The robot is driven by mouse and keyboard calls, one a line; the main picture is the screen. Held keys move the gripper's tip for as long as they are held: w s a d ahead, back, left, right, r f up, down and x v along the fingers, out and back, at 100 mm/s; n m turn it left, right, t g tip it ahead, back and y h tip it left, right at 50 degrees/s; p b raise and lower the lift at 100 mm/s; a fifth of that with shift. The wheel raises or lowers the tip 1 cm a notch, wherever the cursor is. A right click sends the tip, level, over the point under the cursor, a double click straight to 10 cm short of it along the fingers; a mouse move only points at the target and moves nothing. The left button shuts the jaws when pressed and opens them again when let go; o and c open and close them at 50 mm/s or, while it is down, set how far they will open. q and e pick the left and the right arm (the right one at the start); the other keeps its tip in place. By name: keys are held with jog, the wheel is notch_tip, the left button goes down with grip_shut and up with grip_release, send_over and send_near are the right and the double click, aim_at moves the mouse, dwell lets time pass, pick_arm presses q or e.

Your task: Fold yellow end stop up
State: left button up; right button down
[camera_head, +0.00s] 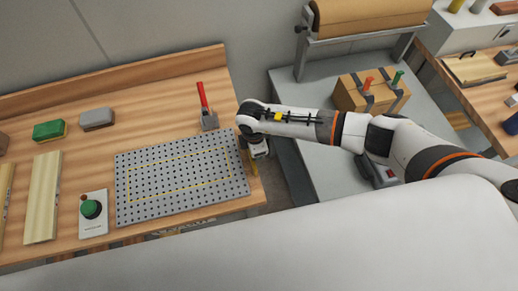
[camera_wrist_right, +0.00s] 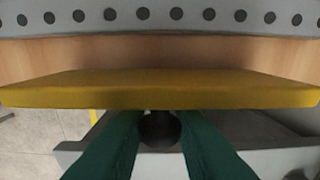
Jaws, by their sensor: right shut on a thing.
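The yellow end stop (camera_wrist_right: 160,88) spans the right wrist view as a wide flat bar, close to the wooden table edge and below the row of holes. In the head view only a small yellow piece of it (camera_head: 253,168) shows at the right end of the perforated plate (camera_head: 182,208). My right gripper (camera_wrist_right: 160,120), with green fingers, is shut around a dark round knob (camera_wrist_right: 159,133) at the end stop's near side. The wrist hides most of this in the head view. My left gripper is not in view.
A green-button box (camera_head: 92,213), pale boards (camera_head: 43,197), a green block (camera_head: 49,131) and a grey block (camera_head: 96,119) are at the left. A roll stand (camera_head: 350,40) and cardboard box (camera_head: 368,92) stand at the right.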

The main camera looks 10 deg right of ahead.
dwell(0.5)
jog(key=c, duration=1.3)
grip_release()
jog(key=shift+a, duration=0.1)
jog(key=shift+r, duration=0.1)
jog(key=r+b, duration=0.1)
jog(key=r, duration=0.3)
jog(key=a+r+b, duration=0.1)
jog(key=r, duration=0.2)
jog(key=r+b, duration=0.1)
jog(key=r, duration=0.3)
jog(key=shift+a+r, duration=0.15)
jog(key=shift+r, duration=0.2)
